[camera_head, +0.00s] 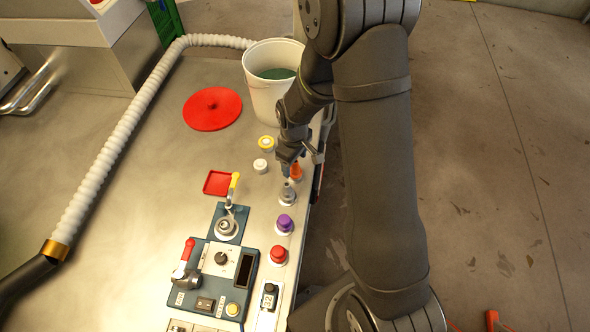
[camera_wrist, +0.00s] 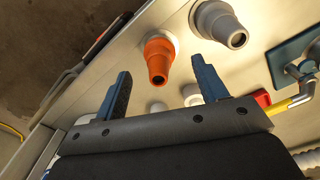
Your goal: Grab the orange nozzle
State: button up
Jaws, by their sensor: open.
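The orange nozzle (camera_wrist: 159,60) stands on a pale round base on the metal table in the wrist view. My gripper (camera_wrist: 160,82) is open, with one blue-grey finger to the left of the nozzle and one to the right. The nozzle appears between and slightly beyond the fingertips, with no contact visible. In the head view the orange nozzle (camera_head: 296,171) is near the table's right edge, partly hidden by my gripper (camera_head: 291,160), which is just above and beside it.
A grey nozzle (camera_head: 288,192), a purple one (camera_head: 284,223) and a red one (camera_head: 278,253) stand along the same edge. A white bucket (camera_head: 262,95) is behind. Lever panels (camera_head: 190,287) lie nearer. Open table is to the left.

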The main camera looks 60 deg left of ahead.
aim_at(295, 168)
jog(key=shift+f, duration=2.2)
jog(key=c, duration=1.1)
